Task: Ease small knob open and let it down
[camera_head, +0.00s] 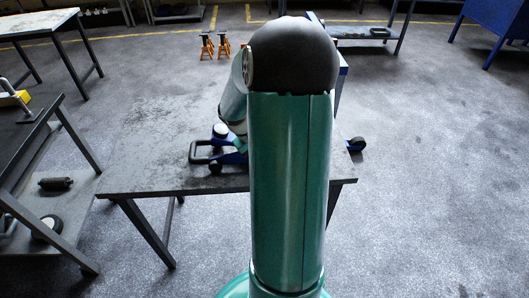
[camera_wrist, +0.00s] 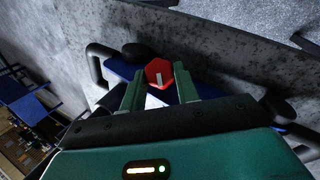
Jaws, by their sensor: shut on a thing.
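The small red knob (camera_wrist: 158,72) shows in the wrist view on the blue trolley jack, with a pale bar mark on its face. My gripper (camera_wrist: 160,82) has its two green fingers on either side of the knob and is shut on it. The blue trolley jack (camera_wrist: 120,69) lies behind the fingers. In the head view the jack (camera_head: 236,158) stands on a grey table, mostly hidden by my arm. Its black loop handle (camera_head: 198,157) points left. The knob and my gripper are hidden there.
The dark grey table (camera_head: 150,150) has bare room left of the jack. Another bench (camera_head: 45,105) stands at the left, with a dark bottle (camera_head: 55,184) on its lower shelf. Orange stands (camera_head: 207,47) are on the floor behind. The floor at right is clear.

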